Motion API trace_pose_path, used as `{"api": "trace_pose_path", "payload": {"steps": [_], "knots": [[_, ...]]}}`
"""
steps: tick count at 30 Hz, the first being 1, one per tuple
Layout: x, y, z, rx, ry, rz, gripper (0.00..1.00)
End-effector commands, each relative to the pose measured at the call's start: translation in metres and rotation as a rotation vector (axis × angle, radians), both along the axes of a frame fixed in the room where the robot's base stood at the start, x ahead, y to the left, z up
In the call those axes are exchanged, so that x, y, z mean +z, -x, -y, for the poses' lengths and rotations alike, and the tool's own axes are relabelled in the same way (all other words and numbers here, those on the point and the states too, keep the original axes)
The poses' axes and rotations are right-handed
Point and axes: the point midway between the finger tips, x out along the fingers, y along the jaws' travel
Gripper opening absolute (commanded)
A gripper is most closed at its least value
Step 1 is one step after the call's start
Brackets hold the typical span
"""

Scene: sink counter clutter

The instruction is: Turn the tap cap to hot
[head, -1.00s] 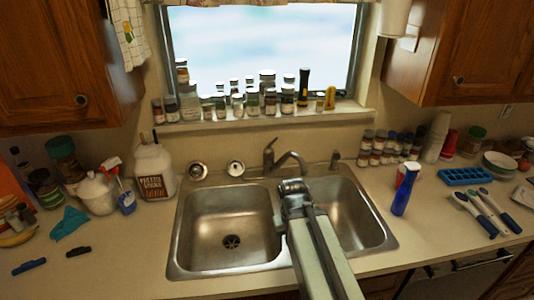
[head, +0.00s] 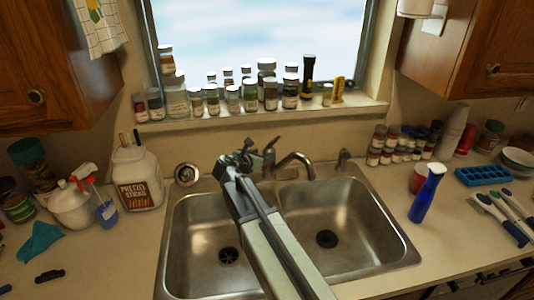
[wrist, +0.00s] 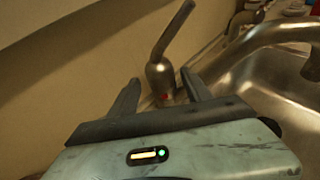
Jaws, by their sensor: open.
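The metal tap cap (head: 268,160) with its upright lever stands behind the double sink, at the base of the curved spout (head: 294,158). In the wrist view the cap (wrist: 159,75) is rounded, its lever (wrist: 175,28) tilts up to the right, and a small red mark shows low on its front. My gripper (head: 240,160) is just left of the cap in the head view. In the wrist view my gripper (wrist: 160,82) is open and empty, its fingers on either side of the cap's lower part. I cannot tell whether either finger touches it.
The double sink (head: 170,235) lies below my arm. Several jars (head: 232,98) line the window sill. A pretzel jar (head: 137,180) stands left of the sink; a blue bottle (head: 426,194) and a red cup (head: 419,178) stand right. The rear wall is close behind the tap.

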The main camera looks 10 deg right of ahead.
Motion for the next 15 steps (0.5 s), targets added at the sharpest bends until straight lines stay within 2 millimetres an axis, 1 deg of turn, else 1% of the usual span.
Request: {"api": "trace_pose_path", "payload": {"steps": [5,10,12,15], "knots": [[-0.013,-0.019,0.011,0.001,-0.002,-0.001,0.57],[-0.026,-0.043,0.028,0.002,-0.003,0.0,0.57],[-0.029,-0.049,0.033,0.004,-0.003,0.0,0.57],[-0.03,-0.053,0.037,0.005,-0.003,0.0,0.57]]}}
